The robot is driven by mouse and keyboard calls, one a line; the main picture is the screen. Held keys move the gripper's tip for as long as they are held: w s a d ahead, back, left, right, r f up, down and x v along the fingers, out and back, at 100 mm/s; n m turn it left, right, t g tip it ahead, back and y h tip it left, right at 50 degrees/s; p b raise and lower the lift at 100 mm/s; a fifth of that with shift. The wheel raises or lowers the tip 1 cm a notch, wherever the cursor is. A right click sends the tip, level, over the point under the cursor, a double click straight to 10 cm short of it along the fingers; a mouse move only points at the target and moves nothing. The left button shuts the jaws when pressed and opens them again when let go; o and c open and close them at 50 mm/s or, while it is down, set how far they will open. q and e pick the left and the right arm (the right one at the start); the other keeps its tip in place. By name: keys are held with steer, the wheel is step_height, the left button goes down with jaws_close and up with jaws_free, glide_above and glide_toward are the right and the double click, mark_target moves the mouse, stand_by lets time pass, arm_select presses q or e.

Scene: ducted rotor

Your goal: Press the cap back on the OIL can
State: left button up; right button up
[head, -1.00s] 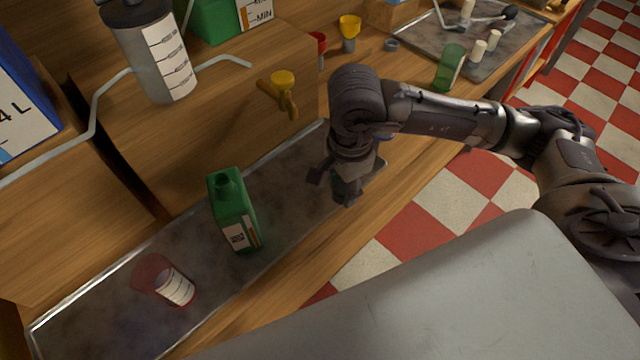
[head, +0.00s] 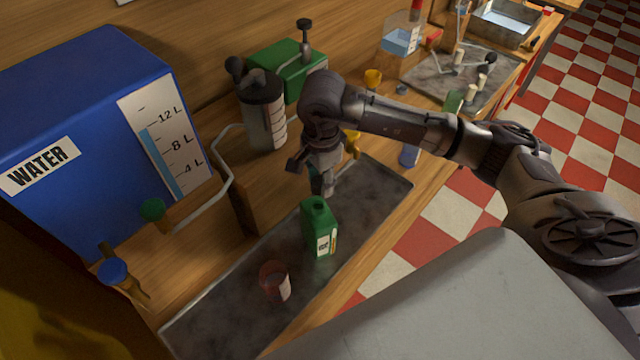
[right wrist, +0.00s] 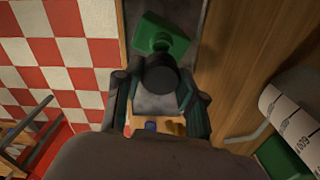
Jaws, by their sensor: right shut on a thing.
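The green can (head: 321,237), with a white label, stands upright on the metal tray; its dark neck opening shows on top. My right gripper (head: 325,184) points down just above and behind the can in the head view. In the right wrist view my right gripper (right wrist: 157,92) is shut on a dark round cap (right wrist: 160,74). The green can (right wrist: 158,36) shows beyond the cap there, and the cap appears apart from its neck. The can's wording is too small to read. My left gripper is in neither view.
The metal tray (head: 232,318) also holds a red translucent cup (head: 274,280) left of the can. A blue WATER tank (head: 75,110), a grey canister (head: 262,125) and a green box (head: 283,68) stand behind. The tray's right end (head: 385,185) is clear.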

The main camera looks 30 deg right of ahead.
mark_target(319, 204)
steer(key=shift+w+a+r, duration=0.1)
steer(key=shift+r, duration=0.15)
steer(key=shift+w+f, duration=0.1)
steer(key=shift+f, duration=0.3)
steer(key=shift+f+b, duration=0.4)
steer(key=shift+f, duration=0.55)
step_height(319, 204, down, 3)
steer(key=shift+r+b, duration=0.15)
steer(key=shift+b, duration=0.75)
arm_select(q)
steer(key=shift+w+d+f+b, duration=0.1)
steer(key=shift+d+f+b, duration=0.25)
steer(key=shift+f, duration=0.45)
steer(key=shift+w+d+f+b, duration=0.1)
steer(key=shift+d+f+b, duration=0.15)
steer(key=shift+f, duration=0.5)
arm_select(e)
steer(key=shift+f, duration=0.6)
arm_select(q)
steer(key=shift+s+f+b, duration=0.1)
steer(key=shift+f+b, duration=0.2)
steer(key=shift+b, duration=0.05)
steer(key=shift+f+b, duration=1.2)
arm_select(e)
steer(key=shift+f, duration=0.15)
